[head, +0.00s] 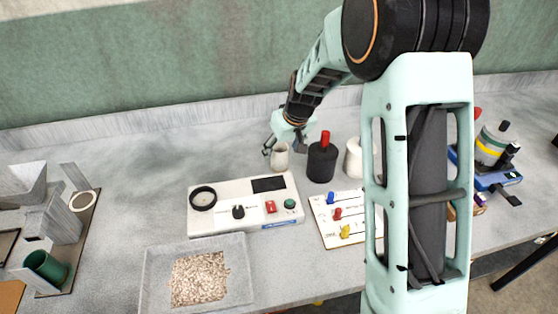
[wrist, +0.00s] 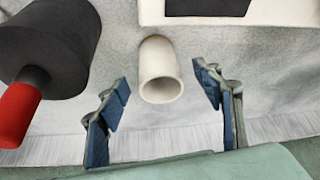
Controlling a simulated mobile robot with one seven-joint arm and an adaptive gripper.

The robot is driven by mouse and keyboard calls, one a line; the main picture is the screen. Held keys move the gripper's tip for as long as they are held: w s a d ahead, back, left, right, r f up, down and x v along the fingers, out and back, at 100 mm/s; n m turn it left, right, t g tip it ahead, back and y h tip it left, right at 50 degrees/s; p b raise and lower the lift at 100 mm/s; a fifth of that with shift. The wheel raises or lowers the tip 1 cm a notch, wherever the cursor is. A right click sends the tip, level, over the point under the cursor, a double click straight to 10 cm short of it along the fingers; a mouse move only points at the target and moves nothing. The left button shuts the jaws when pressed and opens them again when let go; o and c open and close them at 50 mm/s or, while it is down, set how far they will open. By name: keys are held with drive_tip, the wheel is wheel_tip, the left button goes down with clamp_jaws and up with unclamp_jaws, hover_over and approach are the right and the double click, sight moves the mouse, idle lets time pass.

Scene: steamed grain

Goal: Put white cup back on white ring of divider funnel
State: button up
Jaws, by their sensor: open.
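The white cup (head: 280,157) stands on the bench behind the white control box, beside the black bottle. My gripper (head: 283,147) is open just above and around the cup. In the wrist view the cup (wrist: 160,69), its mouth toward the camera, lies between the two open blue-padded fingers (wrist: 163,84), with a gap on each side. The divider funnel (head: 24,184) is at the far left, a grey hopper on a dark base. A white ring (head: 82,204) lies on that base at its right side. A green cup (head: 46,265) stands at the front of the base.
The black bottle with a red stopper (head: 322,161) stands close right of the cup; it also shows in the wrist view (wrist: 45,45). The control box (head: 220,218) and a grain tray (head: 240,254) are in front. The bench between funnel and cup is clear at the back.

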sight(280, 159)
drive_tip(key=shift+p+x, duration=0.45)
drive_tip(key=shift+x, duration=2.9)
drive_tip(key=shift+s+d, duration=0.15)
drive_tip(key=shift+c, duration=0.7)
drive_tip(key=c, duration=1.1)
drive_tip(key=shift+r, duration=0.65)
drive_tip(key=s+r, duration=0.4)
drive_tip(key=s+r+b, duration=0.1)
drive_tip(key=s+r, duration=0.2)
drive_tip(key=s, duration=0.2)
drive_tip(key=s+a+r+b, duration=0.1)
drive_tip(key=s+r, duration=0.3)
drive_tip(key=s, duration=0.1)
drive_tip(key=shift+r, duration=0.35)
